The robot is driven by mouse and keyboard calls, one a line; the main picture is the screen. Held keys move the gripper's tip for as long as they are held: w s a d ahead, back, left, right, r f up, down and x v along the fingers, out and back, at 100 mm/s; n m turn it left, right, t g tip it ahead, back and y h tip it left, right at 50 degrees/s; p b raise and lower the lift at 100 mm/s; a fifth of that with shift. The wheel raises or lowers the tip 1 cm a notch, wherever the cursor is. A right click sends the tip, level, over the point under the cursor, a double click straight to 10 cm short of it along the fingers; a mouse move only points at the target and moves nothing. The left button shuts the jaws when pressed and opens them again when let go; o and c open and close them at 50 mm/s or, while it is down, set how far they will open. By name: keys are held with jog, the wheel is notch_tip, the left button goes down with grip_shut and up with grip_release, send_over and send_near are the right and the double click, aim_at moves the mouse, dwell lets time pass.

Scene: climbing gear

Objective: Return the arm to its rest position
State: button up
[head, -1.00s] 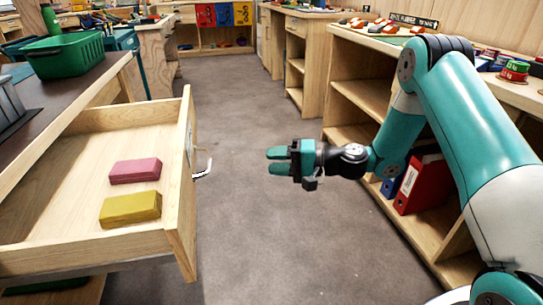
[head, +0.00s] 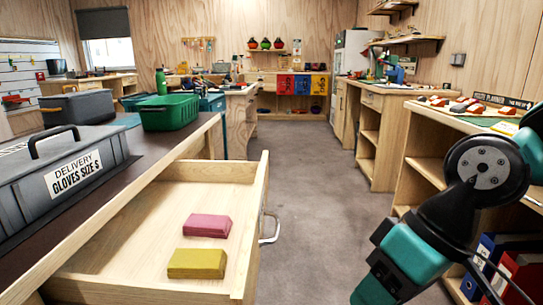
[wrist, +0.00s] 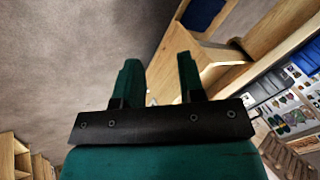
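My teal arm (head: 470,200) is folded at the right side of the head view, bent at a dark joint. My gripper's fingers cannot be made out in the head view. In the wrist view my gripper (wrist: 158,75) has its two teal fingers apart with nothing between them. Grey floor and wooden furniture show beyond the fingertips.
An open wooden drawer (head: 250,225) at the left holds a pink block (head: 207,225) and a yellow block (head: 197,263). A grey delivery case (head: 60,175) and a green basket (head: 168,113) stand on the counter above. The grey floor (head: 310,190) between the furniture is clear.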

jog(key=s+d+h, duration=0.1)
jog(key=s+d, duration=0.1)
jog(key=s, duration=0.2)
notch_tip(320, 180, up, 29)
jog(key=p, duration=2.8)
jog(key=shift+s+d+r+h+p, duration=0.2)
jog(key=shift+h+p, duration=0.1)
jog(key=shift+p, duration=0.1)
